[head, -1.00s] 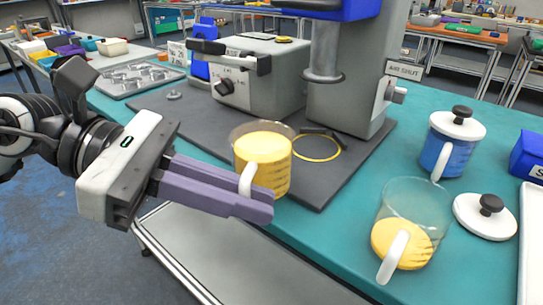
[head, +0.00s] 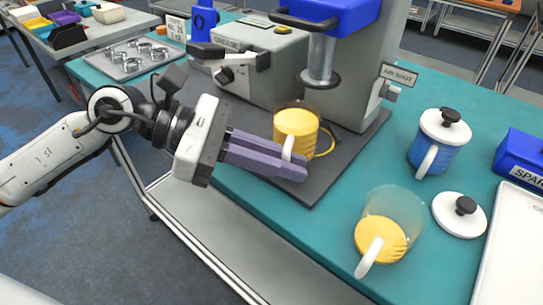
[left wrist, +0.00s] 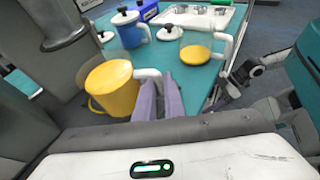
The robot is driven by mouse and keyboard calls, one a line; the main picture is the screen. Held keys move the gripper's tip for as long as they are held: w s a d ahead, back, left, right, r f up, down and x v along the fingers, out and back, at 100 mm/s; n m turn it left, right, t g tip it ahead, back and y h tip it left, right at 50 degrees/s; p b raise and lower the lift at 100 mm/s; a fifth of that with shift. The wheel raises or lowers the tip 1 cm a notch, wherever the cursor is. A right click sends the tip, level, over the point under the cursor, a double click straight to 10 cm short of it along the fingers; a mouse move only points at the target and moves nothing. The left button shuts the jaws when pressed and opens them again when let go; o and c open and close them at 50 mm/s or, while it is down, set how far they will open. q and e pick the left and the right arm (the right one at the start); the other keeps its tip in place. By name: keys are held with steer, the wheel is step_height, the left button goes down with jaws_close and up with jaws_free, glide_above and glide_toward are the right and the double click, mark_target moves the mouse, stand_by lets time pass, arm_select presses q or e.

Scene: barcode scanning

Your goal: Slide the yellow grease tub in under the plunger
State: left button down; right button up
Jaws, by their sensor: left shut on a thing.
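The yellow grease tub (head: 296,127), a clear cup of yellow grease with a white handle, is upright at the dark base plate. My left gripper (head: 296,170) is shut on its white handle from the near side; the fingers hide part of the handle. The left wrist view shows the tub (left wrist: 113,90) just left of the fingers (left wrist: 160,98). The plunger (head: 321,72), a metal rod with a round foot, hangs above and behind the tub. A yellow ring (head: 329,148) on the plate is partly hidden by the tub.
A second clear cup (head: 385,236) with less yellow grease stands at the right. A blue tub with a white lid (head: 440,140), a loose lid (head: 460,212) and a blue bin (head: 520,160) are beyond it. A grey machine (head: 265,65) stands left of the plunger column.

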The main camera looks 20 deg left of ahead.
mark_target(311, 151)
arm_select(q)
steer(key=w, duration=0.1)
steer(key=w+d, duration=0.1)
steer(key=shift+w, duration=0.35)
steer(key=shift+w+d+f, duration=0.2)
steer(key=shift+w+d, duration=0.05)
steer(key=shift+w, duration=0.45)
steer(key=shift+w+d+f, duration=0.15)
steer(key=shift+w+d, duration=0.1)
steer(key=shift+w, duration=0.4)
steer(key=shift+f+b, duration=0.15)
steer(key=shift+b, duration=0.55)
stand_by(0.4)
steer(key=c, duration=1.8)
jaws_free()
steer(key=shift+o, duration=0.2)
steer(key=shift+f, duration=0.1)
